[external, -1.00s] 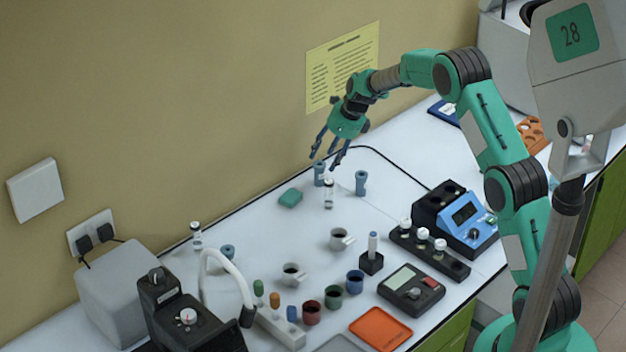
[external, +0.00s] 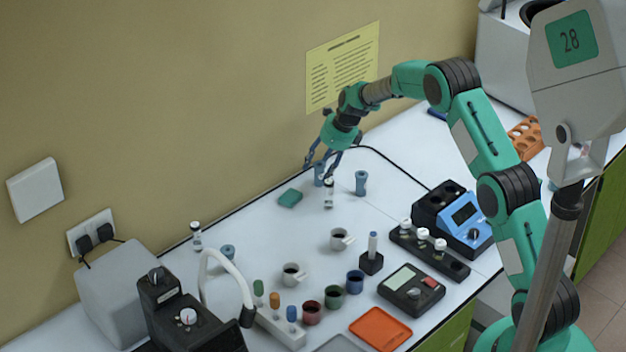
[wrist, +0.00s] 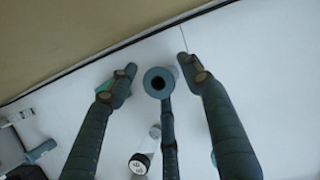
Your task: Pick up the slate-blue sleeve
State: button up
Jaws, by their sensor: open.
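A slate-blue sleeve (external: 319,176) stands upright on the white bench near the wall, partly hidden by my gripper (external: 322,166). A similar blue sleeve (external: 361,183) stands to the right, and another (external: 228,253) stands at the left near the white hose.
A white-capped vial (external: 328,194) stands very close, in front of the sleeve. A green block (external: 290,198) lies to its left. A black cable (external: 392,160) runs behind. Cups, a blue-faced instrument (external: 468,216) and an orange tray (external: 381,328) are farther forward.

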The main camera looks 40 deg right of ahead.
jog(key=shift+c, duration=0.5)
jog(key=c, duration=1)
notch_tip(320, 180, up, 10)
jog(key=p, duration=0.1)
jog(key=shift+p, duration=0.3)
